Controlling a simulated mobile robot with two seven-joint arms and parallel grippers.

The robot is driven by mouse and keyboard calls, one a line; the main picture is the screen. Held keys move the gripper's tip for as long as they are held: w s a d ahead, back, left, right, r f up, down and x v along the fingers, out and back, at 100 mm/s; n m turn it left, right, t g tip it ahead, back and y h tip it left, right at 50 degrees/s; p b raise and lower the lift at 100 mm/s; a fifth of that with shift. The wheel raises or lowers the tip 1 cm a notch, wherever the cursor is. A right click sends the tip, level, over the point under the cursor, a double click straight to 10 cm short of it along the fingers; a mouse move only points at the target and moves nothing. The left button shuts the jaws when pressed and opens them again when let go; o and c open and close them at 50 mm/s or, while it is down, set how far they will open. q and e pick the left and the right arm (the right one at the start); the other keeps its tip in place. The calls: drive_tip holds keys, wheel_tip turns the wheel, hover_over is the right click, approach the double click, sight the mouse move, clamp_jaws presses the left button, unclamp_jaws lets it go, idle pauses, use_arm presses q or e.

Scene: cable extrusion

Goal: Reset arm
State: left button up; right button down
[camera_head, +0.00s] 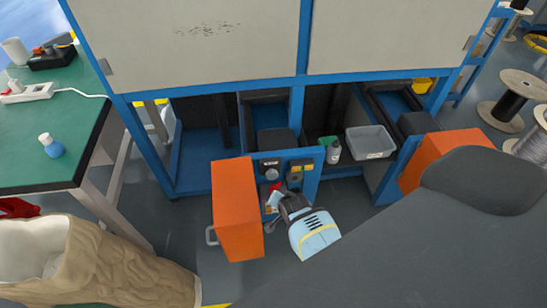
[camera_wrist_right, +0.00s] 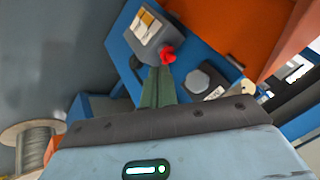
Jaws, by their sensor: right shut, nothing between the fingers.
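My right gripper (camera_wrist_right: 160,75) is shut, with its two dark green fingers together and nothing between them. In the wrist view its tips are just below a red knob (camera_wrist_right: 168,54) on a grey box (camera_wrist_right: 147,32); I cannot tell whether they touch it. In the head view, my light-blue right wrist (camera_head: 314,233) is in front of the blue panel (camera_head: 309,187) of the machine, beside an open orange door (camera_head: 236,205). The fingertips are hard to make out there. My left gripper is not in view.
A second orange door (camera_head: 445,152) stands at the right, partly behind my dark arm. A green workbench (camera_head: 40,160) and a large sack (camera_head: 125,262) are at the left.

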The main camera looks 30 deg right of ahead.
drive_tip(key=s+a+r+n+t+y+p, duration=0.1)
drive_tip(key=s+r+n+p, duration=0.3)
drive_tip(key=s, duration=0.8)
drive_tip(key=s+a+r+n+p, duration=0.1)
drive_tip(key=s+r+n, duration=0.3)
drive_tip(key=s, duration=0.8)
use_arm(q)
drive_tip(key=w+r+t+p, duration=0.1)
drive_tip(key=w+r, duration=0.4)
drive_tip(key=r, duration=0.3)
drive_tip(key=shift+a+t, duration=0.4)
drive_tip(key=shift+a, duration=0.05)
use_arm(e)
drive_tip(key=s+a+r+n+y, duration=0.2)
drive_tip(key=s+a+r+n, duration=0.3)
drive_tip(key=s, duration=0.5)
drive_tip(key=shift+s+a+r+n+t, duration=0.3)
drive_tip(key=shift+a+r+t, duration=0.15)
drive_tip(key=shift+r, duration=0.45)
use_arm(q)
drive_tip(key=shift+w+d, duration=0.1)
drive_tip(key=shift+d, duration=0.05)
